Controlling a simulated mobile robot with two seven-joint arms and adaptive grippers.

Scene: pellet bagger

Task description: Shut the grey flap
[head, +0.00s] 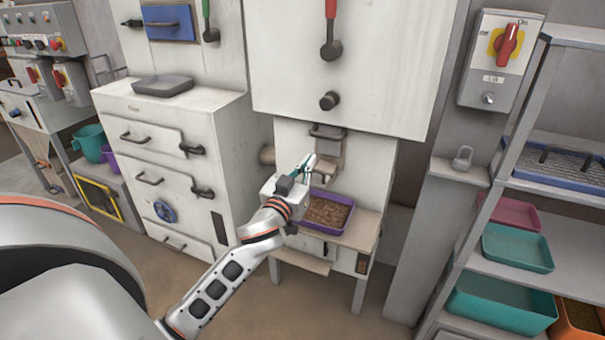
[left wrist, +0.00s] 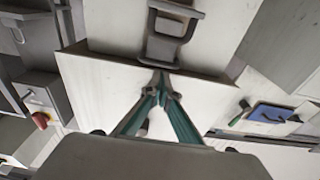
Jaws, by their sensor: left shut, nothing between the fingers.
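The grey flap (head: 327,133) is a small piece with a loop-like handle, on the spout below the large white cabinet. A grey piece with a loop (left wrist: 172,28) shows at the top of the left wrist view and looks like the same flap. I cannot tell how far it stands open. My left gripper (head: 306,165) is just below and left of the flap, in front of the spout. In the left wrist view its green fingers (left wrist: 160,85) meet at the tips, shut and empty, with the tips close below the loop. Contact is unclear. My right gripper is out of view.
A purple tray of brown pellets (head: 328,212) sits on the stand under the spout. A black knob (head: 329,101) and a red-handled lever (head: 331,45) are above the flap. A shelf (head: 525,190) with trays stands at the right.

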